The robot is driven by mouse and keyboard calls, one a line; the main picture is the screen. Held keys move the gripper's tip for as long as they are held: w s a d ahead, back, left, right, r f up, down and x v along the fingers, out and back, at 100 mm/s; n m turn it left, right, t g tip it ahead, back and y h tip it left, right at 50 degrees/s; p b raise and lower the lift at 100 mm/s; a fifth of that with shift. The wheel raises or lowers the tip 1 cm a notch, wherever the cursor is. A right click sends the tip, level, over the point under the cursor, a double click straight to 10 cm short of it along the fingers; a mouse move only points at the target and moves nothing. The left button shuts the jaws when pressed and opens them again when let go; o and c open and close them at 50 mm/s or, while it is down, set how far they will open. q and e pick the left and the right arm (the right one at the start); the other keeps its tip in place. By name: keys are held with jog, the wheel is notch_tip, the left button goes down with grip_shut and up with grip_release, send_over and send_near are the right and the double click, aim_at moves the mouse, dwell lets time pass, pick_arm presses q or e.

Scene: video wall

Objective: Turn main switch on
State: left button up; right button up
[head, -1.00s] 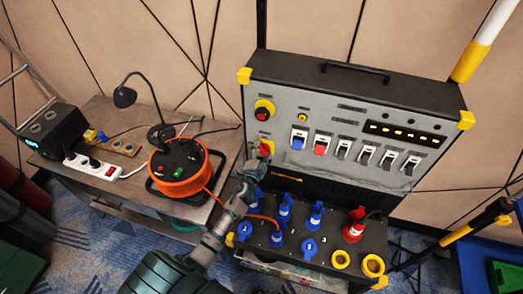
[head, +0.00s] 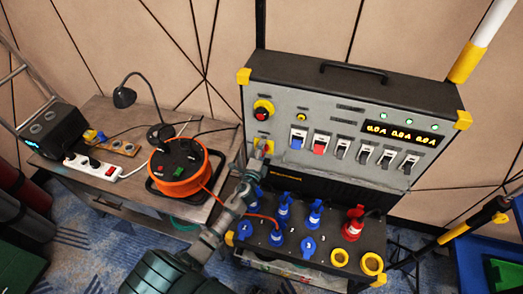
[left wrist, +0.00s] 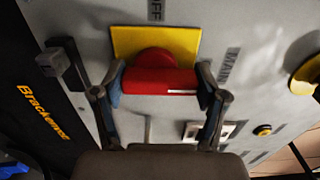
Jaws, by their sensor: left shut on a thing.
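The main switch is a red rotary handle (left wrist: 160,80) on a yellow square plate (left wrist: 128,42), on the grey front panel of the power box. In the left wrist view the fingers of my left gripper (left wrist: 161,88) stand on both sides of the red handle and are shut on it. A white mark shows on the handle's right part. In the head view the left gripper (head: 260,152) reaches up to the yellow plate (head: 265,141) and mostly hides the handle. My right gripper is not in view.
Blue and red plugs (head: 354,224) stand on the lower socket box. An orange cable reel (head: 178,177) is on the table to the left.

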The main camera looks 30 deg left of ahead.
pick_arm(q)
jog(key=shift+s+d+f, duration=0.1)
jog(key=shift+f, duration=0.2)
jog(key=o, duration=1.2)
jog(key=shift+c, duration=0.2)
jog(key=shift+r, duration=0.1)
jog(key=v, duration=1.1)
jog(key=shift+s, duration=0.35)
